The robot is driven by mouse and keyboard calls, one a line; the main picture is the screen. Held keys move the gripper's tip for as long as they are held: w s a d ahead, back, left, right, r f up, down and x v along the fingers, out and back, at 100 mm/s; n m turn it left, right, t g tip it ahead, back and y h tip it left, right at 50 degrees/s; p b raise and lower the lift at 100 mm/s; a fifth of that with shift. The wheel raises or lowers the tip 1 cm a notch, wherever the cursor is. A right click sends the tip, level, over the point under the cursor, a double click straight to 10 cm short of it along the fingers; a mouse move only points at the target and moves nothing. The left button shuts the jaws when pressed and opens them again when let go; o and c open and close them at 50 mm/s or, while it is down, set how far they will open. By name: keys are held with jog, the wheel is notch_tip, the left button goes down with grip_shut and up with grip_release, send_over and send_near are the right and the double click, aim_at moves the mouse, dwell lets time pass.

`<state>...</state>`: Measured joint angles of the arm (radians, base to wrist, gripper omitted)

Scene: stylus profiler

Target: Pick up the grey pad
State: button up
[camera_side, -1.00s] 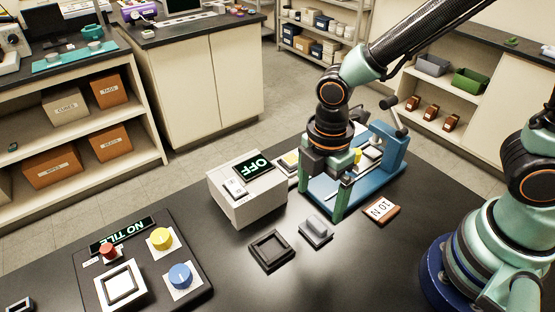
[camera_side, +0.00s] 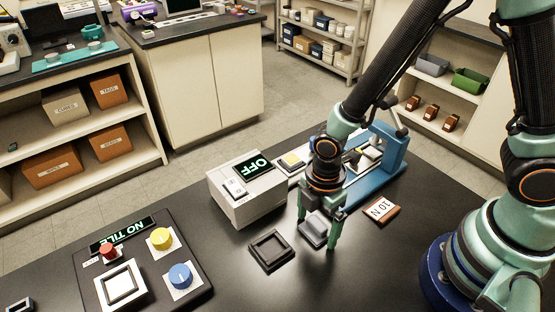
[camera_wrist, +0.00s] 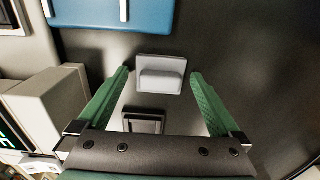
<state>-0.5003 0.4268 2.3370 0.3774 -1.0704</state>
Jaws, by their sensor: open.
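The grey pad (camera_side: 312,230) is a small block with a raised grip ridge, lying on the black bench. In the wrist view the pad (camera_wrist: 161,74) lies ahead, between the lines of the two fingers. My gripper (camera_side: 318,230) is open, with its green fingers on either side of the pad in the side view. In the wrist view my gripper (camera_wrist: 160,77) shows both green fingers spread wide with nothing held. One fingertip partly overlaps the pad's right edge in the side view. Whether the fingers touch it cannot be told.
A black square tray (camera_side: 271,250) lies just left of the pad. The white box with the OFF display (camera_side: 247,192) stands behind it. The blue profiler frame (camera_side: 385,150) is behind my gripper. A 10 N block (camera_side: 381,208) lies to the right.

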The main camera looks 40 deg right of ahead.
aim_at(317, 223)
jog(key=c, duration=1.3)
jog(key=shift+r, duration=0.1)
notch_tip(317, 223, up, 20)
